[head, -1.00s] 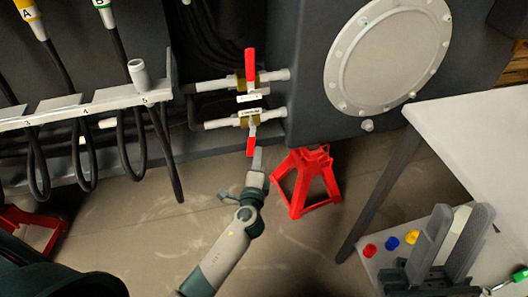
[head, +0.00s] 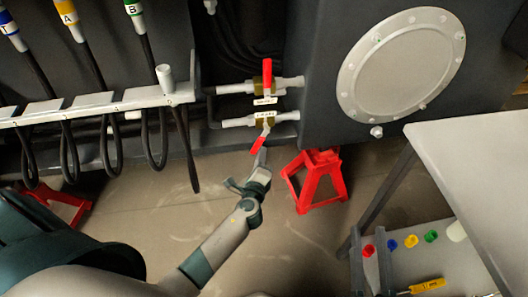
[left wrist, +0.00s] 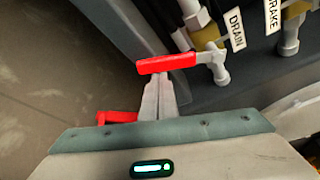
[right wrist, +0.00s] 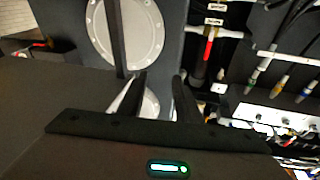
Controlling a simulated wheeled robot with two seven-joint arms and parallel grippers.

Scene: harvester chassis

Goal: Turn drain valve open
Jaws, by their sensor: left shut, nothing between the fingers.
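The drain valve is the lower of two valves on the chassis. Its red handle (head: 258,142) points down and to the left in the head view. In the left wrist view the red handle (left wrist: 165,65) lies beside a DRAIN label (left wrist: 235,29). My left gripper (head: 261,156) is shut and empty. In the left wrist view its fingertips (left wrist: 160,82) are right at the handle's edge; I cannot tell whether they touch. My right gripper (right wrist: 158,85) is open and empty, away from the valves.
The upper valve's red handle (head: 267,73) points up. A red stand (head: 316,180) is on the floor right of my left gripper. A grey table (head: 470,160) is at right, above a shelf with coloured caps (head: 411,241). Hoses hang from a rack (head: 100,108) at left.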

